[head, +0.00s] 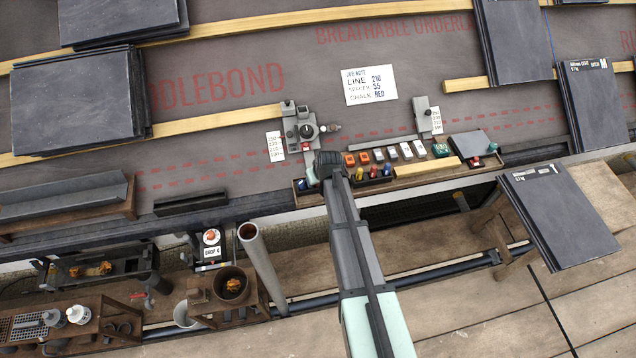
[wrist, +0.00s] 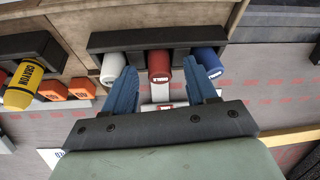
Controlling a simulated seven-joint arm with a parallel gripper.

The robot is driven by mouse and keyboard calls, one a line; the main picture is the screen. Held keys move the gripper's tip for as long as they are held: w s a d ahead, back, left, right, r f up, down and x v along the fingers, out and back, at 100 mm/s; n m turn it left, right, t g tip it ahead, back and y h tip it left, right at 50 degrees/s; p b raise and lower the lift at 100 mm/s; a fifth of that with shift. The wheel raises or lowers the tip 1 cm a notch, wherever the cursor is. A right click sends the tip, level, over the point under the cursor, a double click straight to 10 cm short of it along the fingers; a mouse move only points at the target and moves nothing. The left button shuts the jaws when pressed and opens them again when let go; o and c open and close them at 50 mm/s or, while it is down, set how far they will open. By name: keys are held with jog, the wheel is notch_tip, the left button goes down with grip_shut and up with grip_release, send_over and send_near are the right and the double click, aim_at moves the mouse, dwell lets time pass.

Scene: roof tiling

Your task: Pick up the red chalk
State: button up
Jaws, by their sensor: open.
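The red chalk (wrist: 158,66) sits in the middle slot of a black holder (wrist: 150,38), with its labelled end toward me in the wrist view. A white chalk (wrist: 112,70) is left of it and a blue one (wrist: 208,64) right of it. My gripper (wrist: 159,72) is open, its blue fingers on either side of the red chalk, each between it and a neighbour. I cannot tell if they touch any chalk. In the head view my gripper (head: 328,160) is over the left end of the wooden tray (head: 308,199) and partly hides the holder.
Another holder with a yellow crayon (wrist: 24,86) and orange blocks (wrist: 68,89) are to the left in the wrist view. A grey metal tool (head: 303,128) stands just behind my gripper in the head view. Slates (head: 565,215) lie at right.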

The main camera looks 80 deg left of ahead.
jog(key=shift+c, duration=0.3)
grip_shut()
jog(key=shift+r, duration=0.1)
